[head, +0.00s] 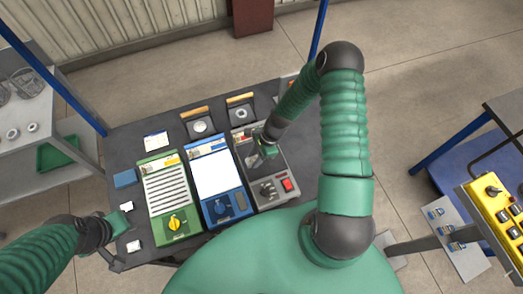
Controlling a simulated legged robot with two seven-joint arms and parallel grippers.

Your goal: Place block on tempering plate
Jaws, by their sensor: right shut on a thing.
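My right gripper (260,154) is shut over the grey unit (284,171), which has a knob and a red switch. A small greyish-green piece between its fingers seems to be the block, largely hidden by the fingers. I cannot tell whether it touches the unit's top. I cannot tell for sure which surface is the tempering plate; a blue unit (211,170) with a white top and a green unit (165,187) with dark slots stand to the left. My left gripper (117,228) is at the table's left front edge; its fingers are too small to read.
A blue box (125,179) and small white cards lie on the dark table (125,150) at the left. Two orange-edged holders (241,109) stand at the back. A yellow control box (494,216) is at the far right. A shelf (25,125) stands left.

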